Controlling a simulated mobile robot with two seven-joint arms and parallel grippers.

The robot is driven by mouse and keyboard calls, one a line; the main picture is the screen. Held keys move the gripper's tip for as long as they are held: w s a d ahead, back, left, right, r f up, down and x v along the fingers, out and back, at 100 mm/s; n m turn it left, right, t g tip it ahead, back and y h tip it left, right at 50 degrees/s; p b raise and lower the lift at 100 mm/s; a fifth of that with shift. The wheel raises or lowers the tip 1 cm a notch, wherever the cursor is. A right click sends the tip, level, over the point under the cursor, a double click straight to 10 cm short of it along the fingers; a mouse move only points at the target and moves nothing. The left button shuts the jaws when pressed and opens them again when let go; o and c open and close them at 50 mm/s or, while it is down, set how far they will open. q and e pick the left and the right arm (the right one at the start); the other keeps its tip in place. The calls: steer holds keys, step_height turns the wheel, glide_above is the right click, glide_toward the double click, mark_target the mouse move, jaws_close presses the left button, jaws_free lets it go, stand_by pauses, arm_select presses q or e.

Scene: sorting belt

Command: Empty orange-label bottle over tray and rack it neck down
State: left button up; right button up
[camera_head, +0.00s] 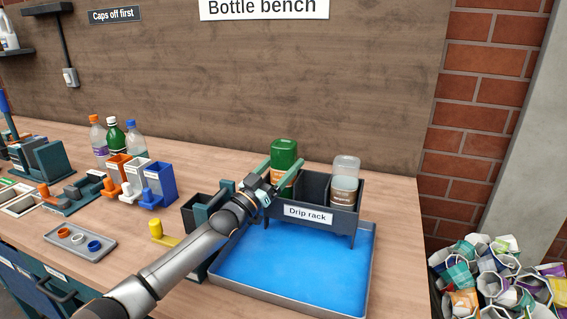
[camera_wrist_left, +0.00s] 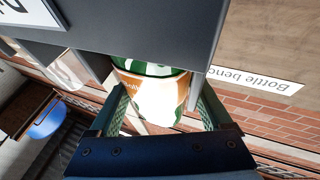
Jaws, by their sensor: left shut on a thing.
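The green bottle with an orange label (camera_head: 284,152) is upside down, base up, at the left slot of the dark drip rack (camera_head: 307,214). My left gripper (camera_head: 279,176) is shut on this bottle around its label. In the left wrist view the orange label (camera_wrist_left: 130,84) shows between the two fingers, beside the rack wall (camera_wrist_left: 120,28). The neck is hidden, so I cannot tell how deep it sits. The tray (camera_head: 374,262) with a blue floor lies below and in front of the rack. My right gripper is not in view.
A clear bottle with a brown label (camera_head: 345,170) stands base up in the rack's right slot. Several capped bottles (camera_head: 115,138) stand at the back left. A small tray of caps (camera_head: 80,242) lies at the left front. A bin of crushed containers (camera_head: 500,278) is at the right.

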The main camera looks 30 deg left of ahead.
mark_target(284, 150)
arm_select(q)
steer(key=o, duration=1.2)
steer(key=shift+c, duration=0.2)
steer(key=shift+o, duration=0.4)
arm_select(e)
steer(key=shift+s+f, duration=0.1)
arm_select(q)
steer(key=r, duration=0.4)
steer(key=shift+s+d+p, duration=0.2)
steer(key=shift+p, duration=0.15)
steer(key=s+d+r+p, duration=0.1)
steer(key=s+d+r, duration=0.6)
steer(key=s+r, duration=0.2)
steer(key=s, duration=0.2)
steer(key=shift+s+p, duration=0.3)
steer(key=shift+p, duration=0.05)
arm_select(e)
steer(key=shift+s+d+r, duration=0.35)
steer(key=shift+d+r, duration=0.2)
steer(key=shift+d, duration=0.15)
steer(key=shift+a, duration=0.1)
